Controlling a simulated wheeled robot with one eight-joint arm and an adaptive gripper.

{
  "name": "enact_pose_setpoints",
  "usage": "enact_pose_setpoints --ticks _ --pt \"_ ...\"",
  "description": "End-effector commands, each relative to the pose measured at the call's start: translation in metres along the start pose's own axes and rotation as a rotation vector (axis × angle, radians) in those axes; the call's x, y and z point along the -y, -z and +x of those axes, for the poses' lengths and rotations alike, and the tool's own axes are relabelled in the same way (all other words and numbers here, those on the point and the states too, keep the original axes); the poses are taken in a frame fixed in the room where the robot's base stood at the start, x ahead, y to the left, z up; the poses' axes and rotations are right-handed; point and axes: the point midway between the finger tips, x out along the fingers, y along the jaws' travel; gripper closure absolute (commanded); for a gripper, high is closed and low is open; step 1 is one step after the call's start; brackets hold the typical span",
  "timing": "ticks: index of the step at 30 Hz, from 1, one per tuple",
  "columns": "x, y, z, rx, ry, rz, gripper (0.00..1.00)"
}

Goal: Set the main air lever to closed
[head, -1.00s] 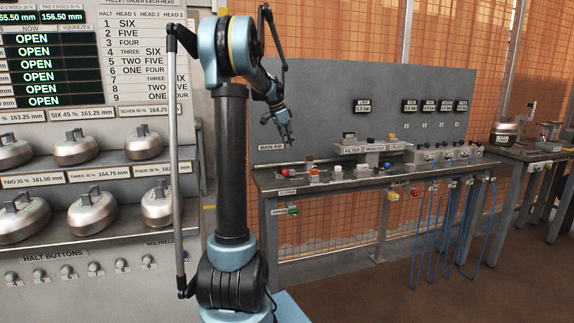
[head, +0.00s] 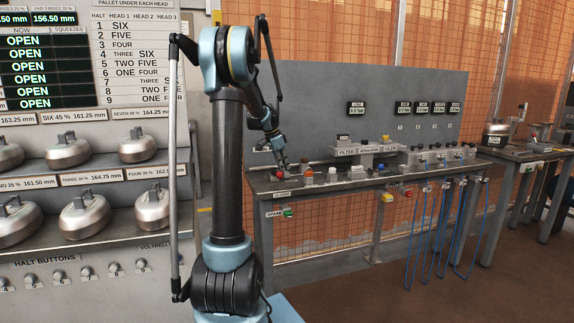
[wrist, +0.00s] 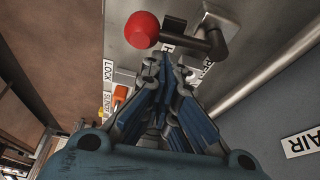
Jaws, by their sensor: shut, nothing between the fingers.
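The main air lever shows in the wrist view as a red ball knob (wrist: 142,30) on a grey metal arm that runs right to a pivot on a plate. In the head view its red knob (head: 279,176) is at the left end of the bench, partly behind my gripper. My gripper (wrist: 160,62) is shut and empty. Its fingertips are just below the knob and lever arm in the wrist picture; I cannot tell whether they touch. In the head view my gripper (head: 283,163) points down at the lever. A CLOSED label (head: 282,195) is on the bench front.
The bench (head: 340,183) also carries an orange-topped white item (head: 308,176), a white block (head: 333,175) and a filter and regulator row (head: 362,150). A panel with gauges (head: 357,108) stands behind. A LOCK label (wrist: 108,72) and a pipe (wrist: 270,82) lie near my gripper.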

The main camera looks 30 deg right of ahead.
Motion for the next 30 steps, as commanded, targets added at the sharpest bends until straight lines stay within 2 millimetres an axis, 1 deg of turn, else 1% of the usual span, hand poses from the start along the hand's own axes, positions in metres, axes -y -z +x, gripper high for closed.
enact_pose_setpoints --ticks 4,14,20,30 --pt "0.000 -0.006 -0.001 0.000 0.000 0.000 1.00" --pt "0.000 -0.007 -0.002 0.000 0.000 0.000 1.00" --pt "-0.002 -0.021 -0.005 0.001 0.000 -0.001 1.00" --pt "-0.001 -0.022 -0.005 0.006 0.000 -0.003 1.00"
